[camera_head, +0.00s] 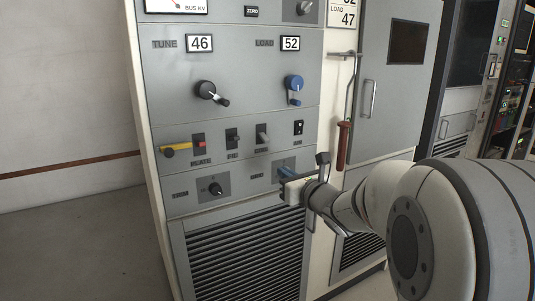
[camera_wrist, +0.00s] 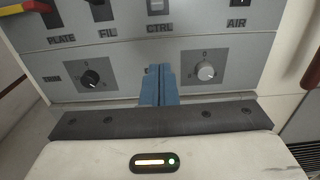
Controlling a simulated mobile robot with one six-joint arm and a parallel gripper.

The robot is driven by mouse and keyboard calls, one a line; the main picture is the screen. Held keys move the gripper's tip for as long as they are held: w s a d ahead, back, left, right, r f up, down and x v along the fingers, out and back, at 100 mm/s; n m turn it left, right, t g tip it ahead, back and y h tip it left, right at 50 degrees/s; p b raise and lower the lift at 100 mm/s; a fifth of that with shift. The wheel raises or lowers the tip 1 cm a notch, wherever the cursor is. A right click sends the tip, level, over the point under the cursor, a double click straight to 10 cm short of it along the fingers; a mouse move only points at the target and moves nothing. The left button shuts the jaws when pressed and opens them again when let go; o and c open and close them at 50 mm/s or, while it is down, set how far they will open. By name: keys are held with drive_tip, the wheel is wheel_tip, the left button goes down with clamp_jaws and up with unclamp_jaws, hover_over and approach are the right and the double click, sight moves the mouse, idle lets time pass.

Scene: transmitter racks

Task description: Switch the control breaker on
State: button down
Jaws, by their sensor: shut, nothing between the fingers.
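The control breaker, labelled CTRL (camera_wrist: 158,7), is a pale grey switch at the top edge of the wrist view, cut off by the frame. In the head view the control breaker (camera_head: 262,136) is third in a row of switches on the grey rack panel. Its lever position is too small to tell. My gripper (camera_wrist: 160,72) shows blue fingers pressed together and empty, below the CTRL label and between two knobs. In the head view my gripper (camera_head: 283,171) is at the lower panel, below the breaker and apart from it.
The PLATE switch (camera_head: 198,142) with a yellow bar, the FIL switch (camera_head: 232,138) and the AIR switch (camera_head: 298,127) flank the breaker. A black knob (camera_wrist: 90,78) and a grey knob (camera_wrist: 205,71) sit beside my fingers. A red-handled hook (camera_head: 343,145) hangs at right.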

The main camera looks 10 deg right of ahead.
sight(265, 139)
drive_tip(key=x, duration=0.9)
drive_tip(key=shift+w+f+b, duration=0.15)
drive_tip(key=shift+b, duration=0.2)
drive_tip(key=r, duration=0.3)
drive_tip(key=shift+s+r, duration=0.15)
drive_tip(key=shift+s, duration=0.05)
drive_tip(key=shift+s+d+r+p, duration=0.1)
drive_tip(key=shift+r+p, duration=0.2)
drive_tip(key=shift+r, duration=0.05)
